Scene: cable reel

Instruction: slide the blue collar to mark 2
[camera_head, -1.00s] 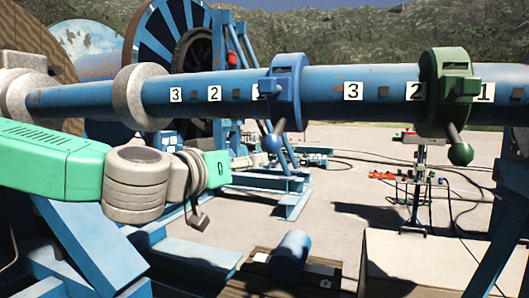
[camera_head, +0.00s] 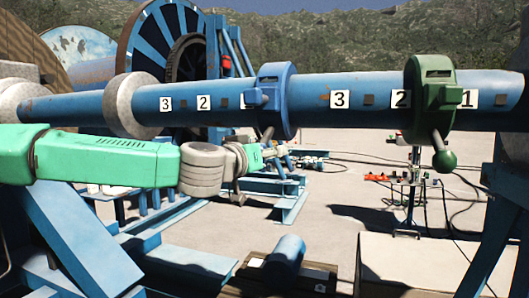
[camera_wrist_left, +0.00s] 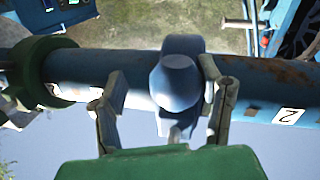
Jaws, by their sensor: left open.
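The blue collar (camera_head: 283,110) sits around the blue shaft (camera_head: 315,103) in the head view, partly over the mark at the right end of the left-hand row. Mark 2 (camera_head: 204,103) of that row is to its left, with mark 3 (camera_head: 166,104) beyond. In the left wrist view the blue collar (camera_wrist_left: 182,47) is in the middle, its rounded knob towards me, and mark 2 (camera_wrist_left: 288,115) is at right. My left gripper (camera_wrist_left: 160,72) is open, one finger on each side of the collar. Contact cannot be told. My right gripper is not seen.
A green collar (camera_head: 432,90) with a ball-ended lever stands on the shaft between the right-hand row's marks 2 and 1. A grey ring (camera_head: 125,105) encircles the shaft at left. A blue frame (camera_head: 75,235) stands below my left arm.

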